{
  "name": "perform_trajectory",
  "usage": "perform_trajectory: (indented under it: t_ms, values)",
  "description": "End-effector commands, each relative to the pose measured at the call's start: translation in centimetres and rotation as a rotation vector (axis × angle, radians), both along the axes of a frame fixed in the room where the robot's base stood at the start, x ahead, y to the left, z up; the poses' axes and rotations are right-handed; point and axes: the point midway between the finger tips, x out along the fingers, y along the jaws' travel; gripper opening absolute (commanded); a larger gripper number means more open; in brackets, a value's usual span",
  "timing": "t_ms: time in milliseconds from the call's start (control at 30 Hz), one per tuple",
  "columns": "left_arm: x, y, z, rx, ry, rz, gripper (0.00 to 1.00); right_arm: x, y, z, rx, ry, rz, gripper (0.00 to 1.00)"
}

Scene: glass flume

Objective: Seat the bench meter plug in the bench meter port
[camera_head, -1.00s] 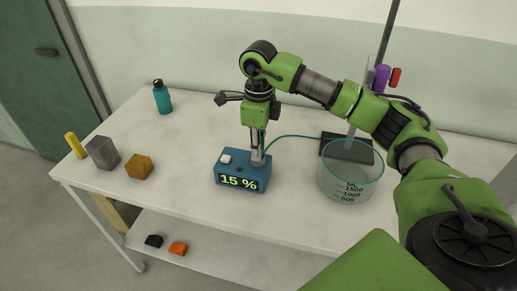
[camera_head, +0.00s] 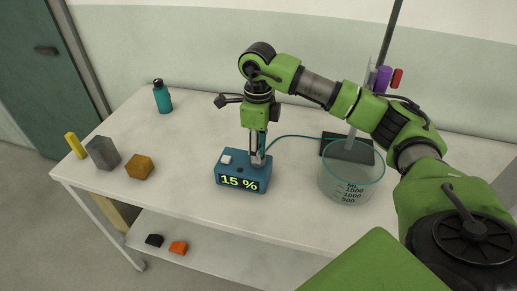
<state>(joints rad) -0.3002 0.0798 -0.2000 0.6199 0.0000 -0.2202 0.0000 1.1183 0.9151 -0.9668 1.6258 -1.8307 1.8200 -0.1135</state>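The port is hidden under the plug and fingers, so I cannot tell how deep the plug sits. My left gripper is out of view.
A glass beaker (camera_head: 345,190) stands right of the meter, before a dark stand base (camera_head: 333,149) with a rod. A teal bottle (camera_head: 162,97), grey block (camera_head: 103,153), ochre block (camera_head: 140,167) and yellow block (camera_head: 75,145) stand left. The table front is clear.

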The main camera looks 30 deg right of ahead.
Motion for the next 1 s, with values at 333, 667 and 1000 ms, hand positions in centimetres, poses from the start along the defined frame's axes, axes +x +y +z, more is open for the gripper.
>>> perform_trajectory:
  t_ms: [333,667,1000]
  values:
    - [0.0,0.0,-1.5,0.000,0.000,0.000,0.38,0.2,0.0,8.3,-0.001,-0.010,-0.001,0.34]
    - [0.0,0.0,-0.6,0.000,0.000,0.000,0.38,0.2,-0.1,12.2,-0.002,-0.008,-0.003,0.34]
    - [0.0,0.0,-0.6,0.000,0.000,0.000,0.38,0.2,-0.1,12.6,-0.001,-0.007,-0.003,0.34]
